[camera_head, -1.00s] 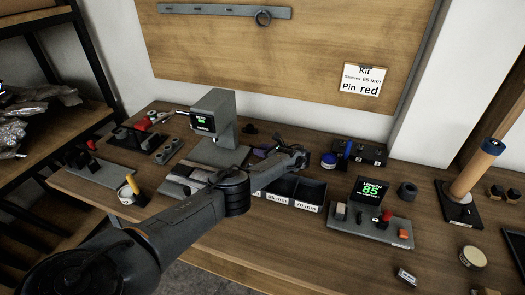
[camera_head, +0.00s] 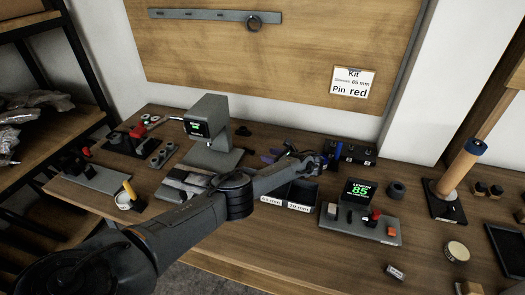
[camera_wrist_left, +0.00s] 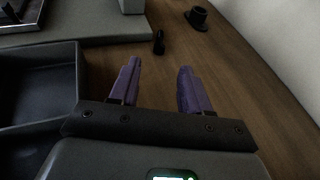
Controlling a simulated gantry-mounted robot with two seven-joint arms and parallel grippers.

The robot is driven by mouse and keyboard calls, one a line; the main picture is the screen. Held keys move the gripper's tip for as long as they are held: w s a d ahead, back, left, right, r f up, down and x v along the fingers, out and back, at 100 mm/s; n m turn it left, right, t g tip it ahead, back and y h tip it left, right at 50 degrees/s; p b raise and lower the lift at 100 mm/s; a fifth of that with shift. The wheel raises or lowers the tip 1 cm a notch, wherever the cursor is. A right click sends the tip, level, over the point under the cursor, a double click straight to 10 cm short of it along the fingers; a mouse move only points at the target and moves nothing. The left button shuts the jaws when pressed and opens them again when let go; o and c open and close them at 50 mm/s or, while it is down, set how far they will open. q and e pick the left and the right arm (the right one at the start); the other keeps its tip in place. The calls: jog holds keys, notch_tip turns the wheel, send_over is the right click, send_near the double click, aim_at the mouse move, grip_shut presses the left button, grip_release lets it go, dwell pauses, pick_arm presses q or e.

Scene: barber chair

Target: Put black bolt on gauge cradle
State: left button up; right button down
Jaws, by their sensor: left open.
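My left gripper (camera_head: 270,153) is open and empty above the table, behind the small black bins. In the left wrist view its two purple fingers (camera_wrist_left: 158,85) are spread apart. A small dark piece, apparently the black bolt (camera_wrist_left: 158,42), lies on the wood just beyond the fingertips, touching neither. In the head view I cannot make it out clearly near the gripper. A grey gauge base (camera_head: 355,223) with upright blocks, a red part and a screen reading 85 stands right of the bins; its blocks may be the gauge cradle. My right gripper is not in view.
A grey gauge stand (camera_head: 208,125) with a screen rises left of the gripper. The bins (camera_head: 297,196) lie close by; their walls show in the left wrist view (camera_wrist_left: 78,75). A black flanged piece (camera_wrist_left: 197,17) lies farther back. A tan cylinder (camera_head: 460,168) stands right.

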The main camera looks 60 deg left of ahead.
pick_arm(q)
jog(key=shift+v, duration=1.2)
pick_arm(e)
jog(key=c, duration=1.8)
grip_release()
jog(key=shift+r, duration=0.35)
pick_arm(q)
jog(key=shift+w+d+r, duration=0.15)
jog(key=shift+w+d, duration=0.05)
jog(key=shift+d, duration=0.25)
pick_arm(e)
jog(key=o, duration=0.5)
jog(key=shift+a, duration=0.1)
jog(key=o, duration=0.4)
pick_arm(q)
jog(key=shift+p, duration=0.3)
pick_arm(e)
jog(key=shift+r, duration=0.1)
